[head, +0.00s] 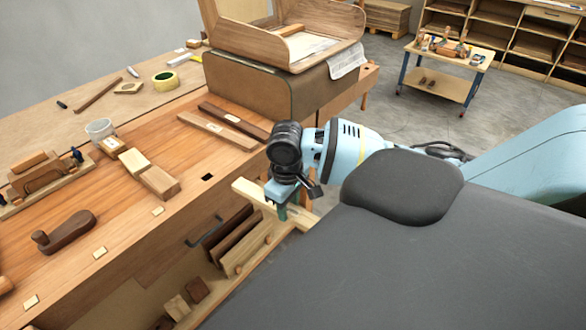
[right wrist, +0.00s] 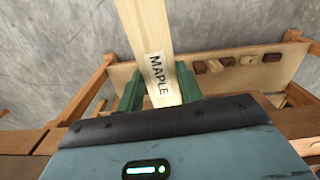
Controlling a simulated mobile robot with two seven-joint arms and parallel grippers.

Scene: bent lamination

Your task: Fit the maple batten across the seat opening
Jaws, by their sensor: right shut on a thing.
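My right gripper (head: 281,207) points down in front of the workbench's near edge. It is shut on the pale maple batten (head: 248,189), which sticks out to both sides of it. In the right wrist view, its green fingers (right wrist: 160,88) grip the batten (right wrist: 145,28) from both sides, and a label reading MAPLE shows between them. A wooden seat piece (head: 290,45) with raised, curved sides stands on a brown block at the back of the bench; its opening cannot be made out clearly. The batten is well apart from it. My left gripper is not in view.
A pale batten (head: 215,128) and a dark batten (head: 233,121) lie on the bench (head: 130,232). A cup (head: 100,130), small blocks (head: 160,182) and a plane (head: 65,232) are further left. A lower shelf with boards (head: 240,248) is under the bench edge.

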